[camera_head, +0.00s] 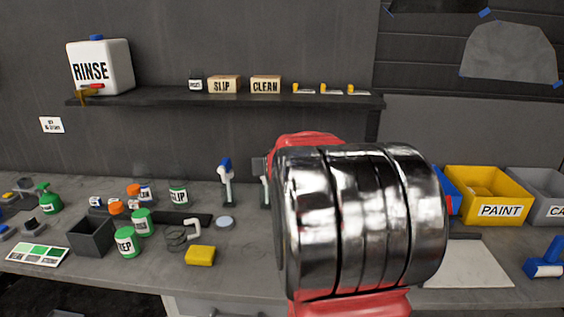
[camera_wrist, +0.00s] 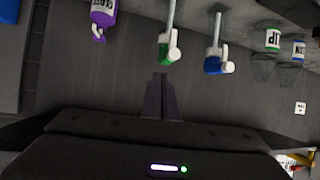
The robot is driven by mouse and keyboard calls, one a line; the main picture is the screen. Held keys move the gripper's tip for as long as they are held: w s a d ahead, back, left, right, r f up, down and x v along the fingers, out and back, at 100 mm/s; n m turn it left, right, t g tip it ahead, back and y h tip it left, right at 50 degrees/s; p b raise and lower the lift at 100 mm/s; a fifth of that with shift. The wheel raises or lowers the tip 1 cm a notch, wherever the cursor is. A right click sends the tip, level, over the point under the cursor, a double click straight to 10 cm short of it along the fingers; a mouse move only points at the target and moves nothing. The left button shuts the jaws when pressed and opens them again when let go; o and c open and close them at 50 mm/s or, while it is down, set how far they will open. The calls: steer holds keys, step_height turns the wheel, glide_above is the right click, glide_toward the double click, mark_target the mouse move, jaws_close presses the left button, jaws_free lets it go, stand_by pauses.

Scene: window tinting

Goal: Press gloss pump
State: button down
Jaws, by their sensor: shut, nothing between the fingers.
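In the wrist view, which looks upside down, a purple bottle (camera_wrist: 103,14) with a white label and a purple-and-white nozzle is at the top left. Its label is too small to read surely; it may be the gloss pump. A green-headed pump (camera_wrist: 167,48) and a blue-headed pump (camera_wrist: 216,62) stand to its right in that picture. My gripper (camera_wrist: 161,80) is shut and empty, its tips just below the green head in the picture and apparently apart from it. In the head view the blue-headed pump (camera_head: 226,180) shows, while my arm hides my gripper and the purple bottle.
A shelf (camera_head: 160,97) above the bench carries a RINSE jug (camera_head: 101,66) and small labelled blocks. A yellow PAINT bin (camera_head: 487,193) and a pale sheet (camera_head: 466,264) are right. A yellow sponge (camera_head: 200,255) lies in front.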

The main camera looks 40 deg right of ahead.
steer(key=s+d+f+m+h, duration=0.1)
steer(key=d, duration=0.8)
steer(key=s+d+f+m+h, duration=0.1)
steer(key=s+d+f+h, duration=0.1)
steer(key=d, duration=0.7)
steer(key=shift+d+h, duration=0.25)
steer(key=shift+h, duration=0.05)
steer(key=shift+x, duration=4.85)
steer(key=shift+d+f, duration=0.1)
steer(key=shift+f, duration=2)
